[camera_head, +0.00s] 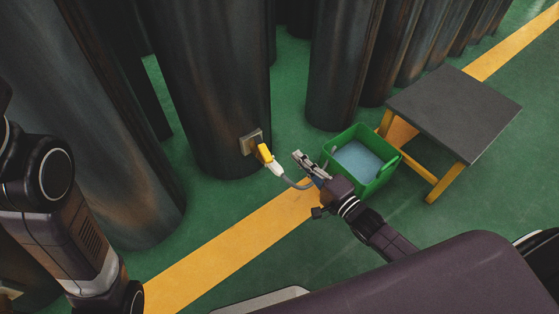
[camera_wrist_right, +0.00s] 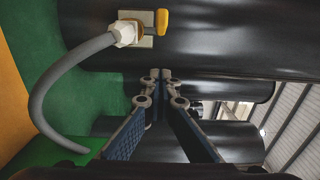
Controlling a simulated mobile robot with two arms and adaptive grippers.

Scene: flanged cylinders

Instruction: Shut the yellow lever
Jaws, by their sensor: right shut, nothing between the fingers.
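The yellow lever (camera_head: 265,153) sits on a small valve with a pale plate (camera_head: 250,142) low on a dark cylinder (camera_head: 215,80). In the right wrist view the yellow lever (camera_wrist_right: 162,21) is at the top, beside a white hose connector (camera_wrist_right: 125,33). My right gripper (camera_head: 297,156) is to the right of the lever, apart from it, shut and empty. In the right wrist view its fingertips (camera_wrist_right: 161,74) meet below the lever. My left arm shows at the left edge of the head view, but its gripper is not visible.
A grey hose (camera_wrist_right: 45,85) curves from the connector down toward a green crate (camera_head: 374,184) with a light blue inside. A dark-topped table (camera_head: 455,105) with yellow legs stands right. Other large cylinders (camera_head: 340,60) stand behind. A yellow stripe (camera_head: 230,245) crosses the green floor.

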